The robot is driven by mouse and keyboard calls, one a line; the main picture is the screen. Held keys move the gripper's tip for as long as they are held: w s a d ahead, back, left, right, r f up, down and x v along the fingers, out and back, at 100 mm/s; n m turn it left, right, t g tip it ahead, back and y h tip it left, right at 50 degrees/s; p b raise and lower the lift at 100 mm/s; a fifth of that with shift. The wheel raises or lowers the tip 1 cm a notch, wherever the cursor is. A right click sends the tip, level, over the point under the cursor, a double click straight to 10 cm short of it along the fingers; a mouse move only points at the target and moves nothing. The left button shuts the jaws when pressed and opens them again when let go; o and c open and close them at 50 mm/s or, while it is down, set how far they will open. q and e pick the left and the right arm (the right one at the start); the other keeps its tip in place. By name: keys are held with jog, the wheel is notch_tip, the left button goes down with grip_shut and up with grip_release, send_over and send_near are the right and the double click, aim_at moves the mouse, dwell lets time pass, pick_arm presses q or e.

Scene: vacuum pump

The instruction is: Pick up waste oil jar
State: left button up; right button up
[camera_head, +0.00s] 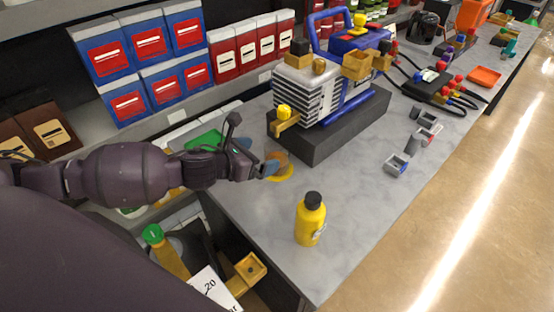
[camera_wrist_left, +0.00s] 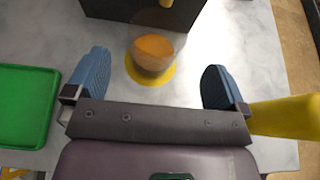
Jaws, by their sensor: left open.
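The waste oil jar (camera_head: 279,158) looks like a small rounded cup with orange-brown contents, standing on a yellow disc (camera_head: 284,177) on the grey bench top. In the left wrist view the jar (camera_wrist_left: 153,52) sits ahead of and between the two blue fingers, with a gap on both sides. My left gripper (camera_head: 264,169) is open and empty, close beside the jar; it also shows in the left wrist view (camera_wrist_left: 156,80). In the head view its fingers partly overlap the jar and disc. My right gripper is not in view.
The vacuum pump (camera_head: 318,92) on its dark block (camera_head: 340,132) stands just behind the jar. A yellow bottle (camera_head: 310,220) with a black cap stands nearer the bench's front edge. A green tray (camera_wrist_left: 25,105) lies left. Bare bench top lies right of the jar.

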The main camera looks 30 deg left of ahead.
aim_at(285, 146)
pick_arm(q)
jog(key=shift+r+x, duration=0.15)
jog(key=shift+x, duration=1.65)
jog(key=shift+r+x, duration=0.1)
jog(key=shift+x, duration=1.7)
jog(key=shift+w+a, duration=0.1)
jog(key=shift+w, duration=0.05)
jog(key=shift+c, duration=0.5)
jog(key=c, duration=1)
